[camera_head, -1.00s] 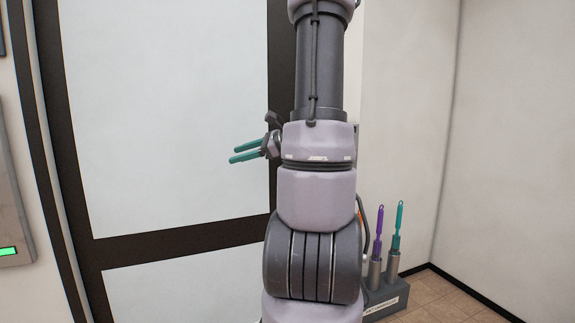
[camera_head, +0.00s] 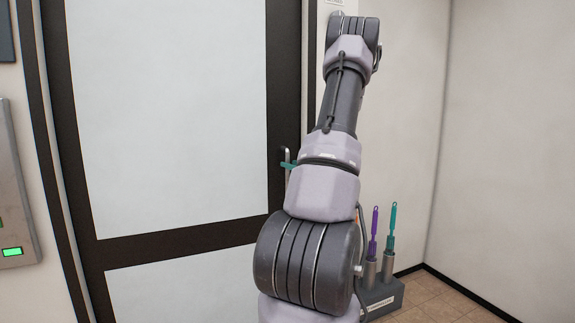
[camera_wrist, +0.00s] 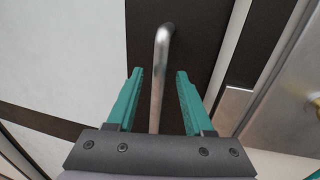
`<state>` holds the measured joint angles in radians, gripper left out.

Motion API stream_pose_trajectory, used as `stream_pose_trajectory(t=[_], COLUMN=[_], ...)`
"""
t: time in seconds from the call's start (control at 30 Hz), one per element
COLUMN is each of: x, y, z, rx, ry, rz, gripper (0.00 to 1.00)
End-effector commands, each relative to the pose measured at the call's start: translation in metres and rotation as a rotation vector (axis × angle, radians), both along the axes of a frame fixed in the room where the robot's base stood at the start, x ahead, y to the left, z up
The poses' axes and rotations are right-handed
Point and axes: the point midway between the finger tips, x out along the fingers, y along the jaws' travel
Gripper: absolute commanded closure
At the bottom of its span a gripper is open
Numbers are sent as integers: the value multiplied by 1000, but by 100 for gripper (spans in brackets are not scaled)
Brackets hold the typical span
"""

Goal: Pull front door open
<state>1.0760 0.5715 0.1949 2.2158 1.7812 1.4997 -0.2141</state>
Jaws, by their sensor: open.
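The front door (camera_head: 165,110) has a dark frame and pale panels, and looks shut in the head view. Its metal handle (camera_head: 288,160) is a bar on the dark right stile, partly hidden by my arm. In the wrist view the handle (camera_wrist: 160,75) runs upright between the two teal fingers of my gripper (camera_wrist: 157,88). The gripper is open, with a gap on each side of the bar. In the head view only a bit of a teal finger (camera_head: 287,165) shows beside the handle.
A grey stand (camera_head: 383,298) with purple and teal brushes is on the floor right of my arm. A wall panel with a green light (camera_head: 12,251) is at the left. A metal plate and a brass-coloured knob (camera_wrist: 314,104) show at the right in the wrist view.

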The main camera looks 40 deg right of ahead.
Motion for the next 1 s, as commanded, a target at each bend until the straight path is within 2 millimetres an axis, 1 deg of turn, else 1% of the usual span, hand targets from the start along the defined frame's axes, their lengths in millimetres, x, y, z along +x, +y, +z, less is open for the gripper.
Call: stream_pose_trajectory(t=[0.03, 0.1, 0.2, 0.3, 0.53, 0.57, 0.6, 0.7, 1.0], x=[8, 16, 25, 28, 28, 28, 28, 28, 28], y=[0, 0, 0, -1, -1, -1, -1, -1, -1], z=[0, 0, 0, 0, 0, 0, 0, 0, 0], rx=[-1, -2, -1, -1, -1, -1, -1, -1, -1], ry=[-1, 0, -1, 0, 1, 1, 0, 0, 0], rz=[2, 2, 2, 1, 1, 1, 1, 1, 1], gripper=[48, 48, 48, 48, 48, 52, 67, 100, 100])
